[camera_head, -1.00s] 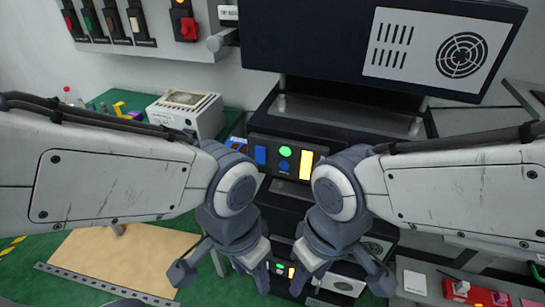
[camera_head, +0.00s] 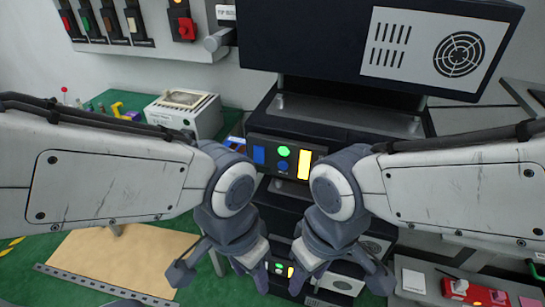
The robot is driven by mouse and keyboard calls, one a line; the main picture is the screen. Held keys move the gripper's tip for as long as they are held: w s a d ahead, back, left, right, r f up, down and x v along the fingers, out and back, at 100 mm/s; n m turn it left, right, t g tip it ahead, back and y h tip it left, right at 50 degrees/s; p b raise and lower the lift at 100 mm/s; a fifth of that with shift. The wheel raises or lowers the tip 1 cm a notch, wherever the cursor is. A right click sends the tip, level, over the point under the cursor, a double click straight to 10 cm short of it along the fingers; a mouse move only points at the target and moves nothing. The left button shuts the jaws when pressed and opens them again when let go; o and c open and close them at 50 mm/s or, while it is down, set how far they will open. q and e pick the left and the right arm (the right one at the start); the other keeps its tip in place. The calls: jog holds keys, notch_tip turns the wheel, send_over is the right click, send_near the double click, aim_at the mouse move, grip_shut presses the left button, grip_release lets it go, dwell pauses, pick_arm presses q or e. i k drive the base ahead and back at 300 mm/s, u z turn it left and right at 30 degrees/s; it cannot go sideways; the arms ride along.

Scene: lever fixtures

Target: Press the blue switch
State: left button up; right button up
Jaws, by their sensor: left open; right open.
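A dark control panel (camera_head: 271,168) faces me in the middle of the view, between my two arms. My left gripper (camera_head: 262,281) and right gripper (camera_head: 298,283) hang low in front of the machine, below the panel. Both are open and appear empty. Their fingertips are small and partly hard to make out.
A black machine housing with a vented grey plate (camera_head: 437,50) overhangs the panel. A beige device (camera_head: 184,110) stands on the green bench at the left. Wall switches (camera_head: 133,23) line the upper left. A lower lit panel (camera_head: 279,270) shows between my grippers.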

aim_at(259, 151)
jog(key=k, duration=1.3)
jog(key=u, duration=0.3)
jog(key=i, duration=0.65)
jog(key=z, duration=0.05)
